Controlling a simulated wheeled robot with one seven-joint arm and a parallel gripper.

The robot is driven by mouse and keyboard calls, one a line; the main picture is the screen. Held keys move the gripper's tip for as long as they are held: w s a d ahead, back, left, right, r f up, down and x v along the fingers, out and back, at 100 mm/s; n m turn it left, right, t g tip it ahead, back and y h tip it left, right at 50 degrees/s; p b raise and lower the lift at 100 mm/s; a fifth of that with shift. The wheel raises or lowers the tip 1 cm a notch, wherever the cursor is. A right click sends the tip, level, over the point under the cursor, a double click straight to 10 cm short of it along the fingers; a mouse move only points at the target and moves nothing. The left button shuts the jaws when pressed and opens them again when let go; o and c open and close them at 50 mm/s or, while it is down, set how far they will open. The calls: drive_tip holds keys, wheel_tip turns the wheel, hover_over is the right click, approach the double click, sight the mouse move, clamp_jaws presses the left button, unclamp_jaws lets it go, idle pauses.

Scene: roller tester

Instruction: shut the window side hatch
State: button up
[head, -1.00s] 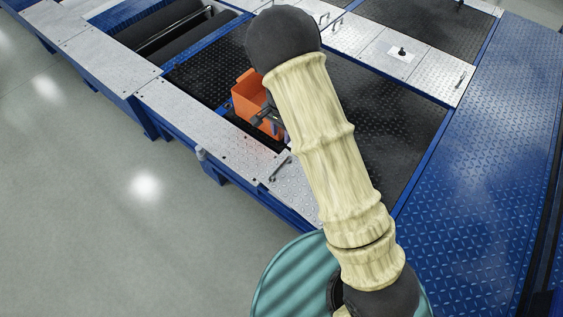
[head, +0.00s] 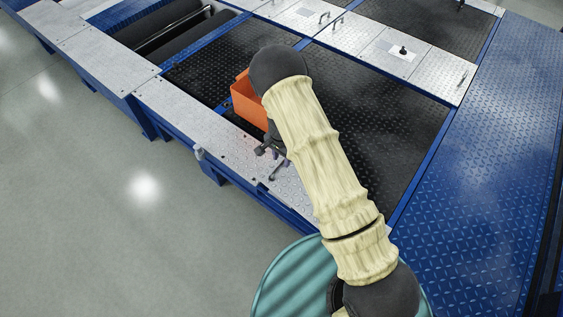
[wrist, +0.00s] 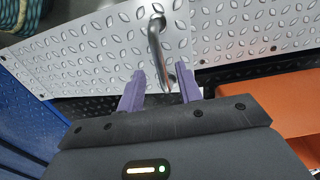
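The window side hatch (head: 293,187) is a patterned metal plate with a bar handle (head: 280,170), at the near side of the black deck. In the wrist view the hatch (wrist: 100,50) fills the upper left, and its handle (wrist: 157,45) points down toward my gripper (wrist: 160,72). The two purple fingers are apart, one on each side of the handle's lower end. I cannot tell whether they touch it. In the head view my gripper (head: 270,149) is beside the handle, partly hidden by my wrist. My arm covers part of the hatch.
An orange bin (head: 247,104) stands close by on the black deck; it also shows at the wrist view's right (wrist: 265,95). A fixed metal plate (wrist: 255,30) adjoins the hatch. Black rollers (head: 170,32) lie at upper left. A blue walkway (head: 490,150) runs along the right.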

drive_tip(key=shift+f, duration=1.15)
drive_tip(key=shift+c, duration=0.2)
clamp_jaws()
